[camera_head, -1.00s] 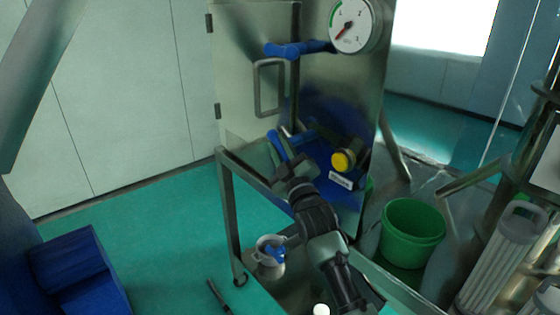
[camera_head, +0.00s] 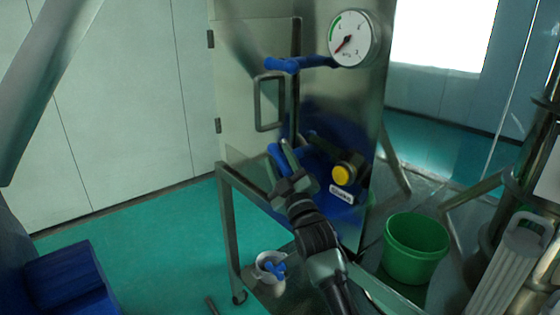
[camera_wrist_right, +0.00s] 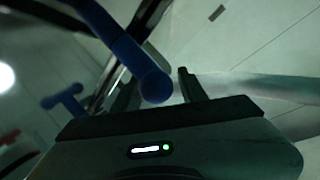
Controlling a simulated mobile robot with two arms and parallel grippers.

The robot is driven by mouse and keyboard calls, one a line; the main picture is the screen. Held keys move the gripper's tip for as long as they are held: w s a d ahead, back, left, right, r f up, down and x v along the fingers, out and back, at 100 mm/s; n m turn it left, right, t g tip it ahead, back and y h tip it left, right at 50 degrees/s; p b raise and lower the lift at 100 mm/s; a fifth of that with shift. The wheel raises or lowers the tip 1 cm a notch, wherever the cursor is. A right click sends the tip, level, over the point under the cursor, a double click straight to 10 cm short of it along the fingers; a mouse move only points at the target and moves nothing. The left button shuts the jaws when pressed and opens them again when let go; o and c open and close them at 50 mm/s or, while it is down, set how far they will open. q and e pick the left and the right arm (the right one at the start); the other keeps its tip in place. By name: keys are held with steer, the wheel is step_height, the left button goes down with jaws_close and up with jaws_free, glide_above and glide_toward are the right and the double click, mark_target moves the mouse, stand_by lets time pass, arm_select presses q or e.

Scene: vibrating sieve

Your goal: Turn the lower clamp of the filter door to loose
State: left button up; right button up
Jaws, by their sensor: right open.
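The filter door (camera_head: 258,75) is a pale metal panel with a grey bar handle (camera_head: 258,103). Its upper clamp (camera_head: 297,63) is a blue lever lying roughly level across the door edge. The lower clamp (camera_head: 275,157) is a blue lever, partly hidden by my right gripper (camera_head: 286,158). In the right wrist view, the rounded end of the blue lower clamp (camera_wrist_right: 155,85) shows between the two fingers of my right gripper (camera_wrist_right: 160,88). The fingers are open and apart, and I cannot tell whether either touches the lever. My left gripper is not in view.
A yellow knob (camera_head: 343,175) sits just right of the lower clamp, and a pressure gauge (camera_head: 352,38) is above. A green bucket (camera_head: 415,255) stands at the right. A white cup with a blue part (camera_head: 267,268) stands low beside the metal frame (camera_head: 229,225).

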steer(key=shift+s+d+f, duration=0.2)
steer(key=shift+s+f, duration=0.1)
steer(key=shift+s, duration=0.1)
steer(key=b+v, duration=0.1)
steer(key=v, duration=0.5)
steer(key=shift+s+b, duration=0.35)
steer(key=shift+s, duration=0.05)
